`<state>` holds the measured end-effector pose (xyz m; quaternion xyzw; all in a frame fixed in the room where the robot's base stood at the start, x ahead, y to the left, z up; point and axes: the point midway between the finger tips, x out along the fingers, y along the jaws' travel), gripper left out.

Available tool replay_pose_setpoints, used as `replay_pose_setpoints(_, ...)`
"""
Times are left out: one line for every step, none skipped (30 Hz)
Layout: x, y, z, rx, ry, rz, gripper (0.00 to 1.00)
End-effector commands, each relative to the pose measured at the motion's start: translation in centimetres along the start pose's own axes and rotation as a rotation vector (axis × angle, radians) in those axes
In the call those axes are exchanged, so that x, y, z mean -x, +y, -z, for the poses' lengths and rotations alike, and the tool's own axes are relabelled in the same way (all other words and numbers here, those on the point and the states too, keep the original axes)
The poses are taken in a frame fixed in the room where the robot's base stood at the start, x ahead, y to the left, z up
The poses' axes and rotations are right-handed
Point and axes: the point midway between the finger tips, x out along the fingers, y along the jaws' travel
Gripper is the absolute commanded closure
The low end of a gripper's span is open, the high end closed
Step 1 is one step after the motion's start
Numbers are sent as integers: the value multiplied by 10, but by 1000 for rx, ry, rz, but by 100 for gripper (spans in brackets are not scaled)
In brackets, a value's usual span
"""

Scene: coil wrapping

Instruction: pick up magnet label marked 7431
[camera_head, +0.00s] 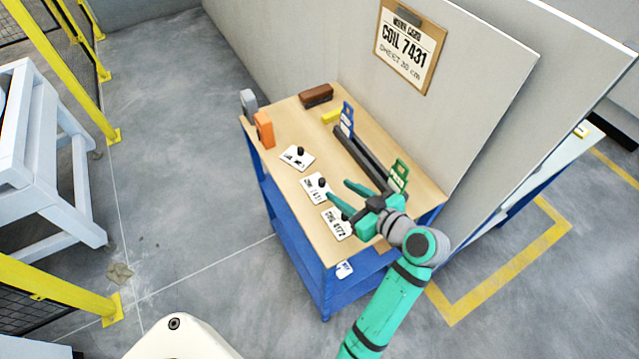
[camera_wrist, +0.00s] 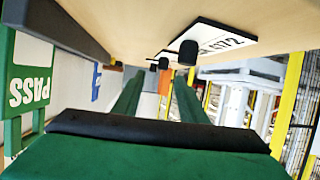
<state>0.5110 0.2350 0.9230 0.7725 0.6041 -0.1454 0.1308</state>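The white magnet label marked 7431 (camera_head: 312,193) lies on the wooden table top, with a black knob on it. A label marked 4172 (camera_head: 336,228) lies nearer me, and a third label (camera_head: 293,161) lies farther back, its print unreadable. My gripper (camera_head: 339,190) is open above the table, its fingers pointing left, with the tips just right of the 7431 label. There the 4172 label (camera_wrist: 236,40) is readable; the 7431 label's face is not readable.
Dark rails (camera_head: 358,160) lie along the table's right side, with a blue tag stand (camera_head: 347,119) and a green PASS tag stand (camera_head: 399,175). An orange block (camera_head: 264,129), grey item (camera_head: 249,103) and brown block (camera_head: 317,95) stand at the far end. A grey panel rises behind.

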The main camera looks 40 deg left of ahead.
Motion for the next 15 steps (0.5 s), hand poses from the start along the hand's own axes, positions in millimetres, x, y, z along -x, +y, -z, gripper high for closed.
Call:
replay_pose_setpoints(-6,0,0,0,0,2,62)
replay_pose_setpoints(-10,0,0,0,0,2,62)
replay_pose_setpoints(-13,0,0,0,0,2,62)
replay_pose_setpoints(-15,-1,0,0,0,2,62)
replay_pose_setpoints(-16,0,0,0,0,1,62)
replay_pose_setpoints(-18,-1,0,1,-1,1,62)
replay_pose_setpoints(-19,-1,0,0,-1,1,62)
replay_pose_setpoints(-21,-1,0,1,-1,1,62)
replay_pose_setpoints(-25,-2,0,1,0,1,62)
replay_pose_setpoints(-29,-2,0,1,0,2,62)
replay_pose_setpoints(-33,-4,0,1,0,3,62)
replay_pose_setpoints(-39,-5,0,1,0,5,62)
replay_pose_setpoints(-44,-6,0,1,0,6,62)
replay_pose_setpoints(-49,-7,0,2,-1,6,62)
replay_pose_setpoints(-54,-6,0,2,0,5,62)
